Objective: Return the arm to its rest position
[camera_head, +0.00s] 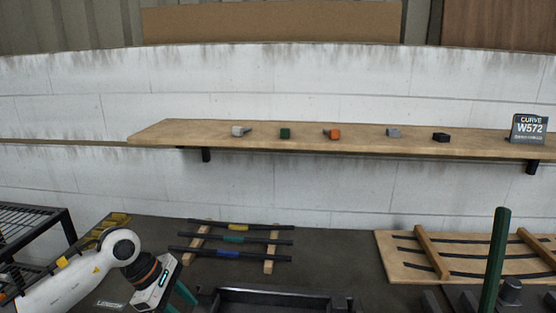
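My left arm comes in from the lower left, white with a dark and orange wrist ring. Its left gripper (178,297) is at the bottom edge, left of the middle; teal finger parts show beside the wrist, but the tips are partly cut off, so its opening cannot be told. No object shows clearly in it. My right arm and gripper are not in view.
A wooden shelf (300,143) on the white wall carries several small blocks and a sign (528,128). A dark tray (275,293) lies at the bottom middle. A green post (495,260) stands upright at right, before a board with dark curved strips (393,262). A black rack (40,215) stands left.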

